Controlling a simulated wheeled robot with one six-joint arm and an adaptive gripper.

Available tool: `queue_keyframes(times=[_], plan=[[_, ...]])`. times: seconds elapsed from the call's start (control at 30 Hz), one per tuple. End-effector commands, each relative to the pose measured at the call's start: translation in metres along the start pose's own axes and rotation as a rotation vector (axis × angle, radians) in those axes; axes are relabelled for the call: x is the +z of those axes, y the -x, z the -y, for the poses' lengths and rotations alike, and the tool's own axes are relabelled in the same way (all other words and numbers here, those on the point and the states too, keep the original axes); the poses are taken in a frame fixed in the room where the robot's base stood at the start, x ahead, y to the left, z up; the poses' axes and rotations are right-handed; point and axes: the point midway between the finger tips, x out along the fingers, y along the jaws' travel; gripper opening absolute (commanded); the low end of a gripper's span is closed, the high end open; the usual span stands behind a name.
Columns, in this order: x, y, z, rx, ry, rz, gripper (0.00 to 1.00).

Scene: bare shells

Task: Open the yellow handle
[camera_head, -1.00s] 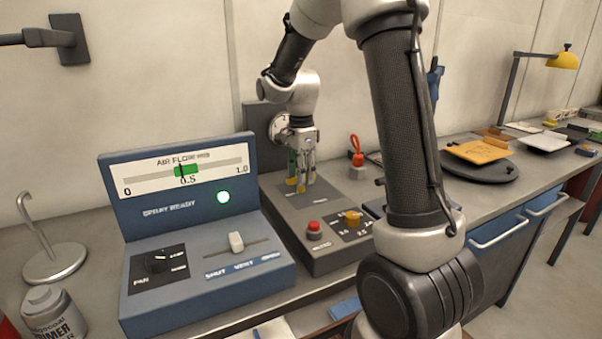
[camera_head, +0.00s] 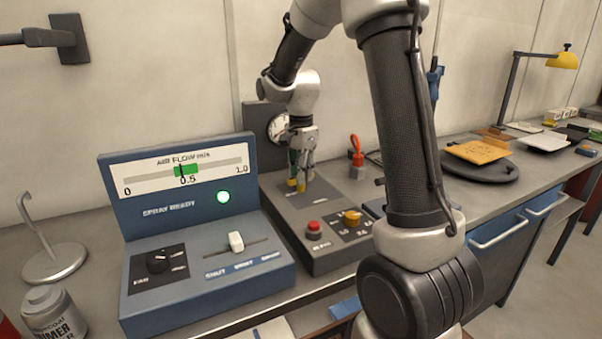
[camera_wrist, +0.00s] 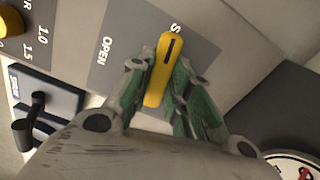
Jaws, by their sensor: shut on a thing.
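The yellow handle (camera_wrist: 163,69) is a rounded bar with a dark slot, lying on a grey panel in the wrist view. The word OPEN is printed to its left, and part of another label shows by its upper end. My gripper (camera_wrist: 160,82) has its green-padded fingers on either side of the handle and is shut on it. In the head view my gripper (camera_head: 300,178) points down onto the dark grey control box (camera_head: 325,257). There only small yellow bits of the handle show between and below the fingers.
A red button (camera_head: 314,228) and a yellow knob (camera_head: 351,217) stand on the same box, in front of my gripper. The blue air-flow console (camera_head: 190,215) is close on the left, with a green light lit. A round gauge (camera_head: 279,128) stands behind.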

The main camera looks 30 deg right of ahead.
Motion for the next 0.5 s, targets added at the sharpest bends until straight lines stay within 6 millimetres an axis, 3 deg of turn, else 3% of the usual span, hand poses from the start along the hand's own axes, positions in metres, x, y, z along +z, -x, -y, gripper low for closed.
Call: queue_keyframes(times=[0.5], plan=[[-0.0001, 0.0006, 0.0005, -0.002, 0.484, -0.001, 0.0]])
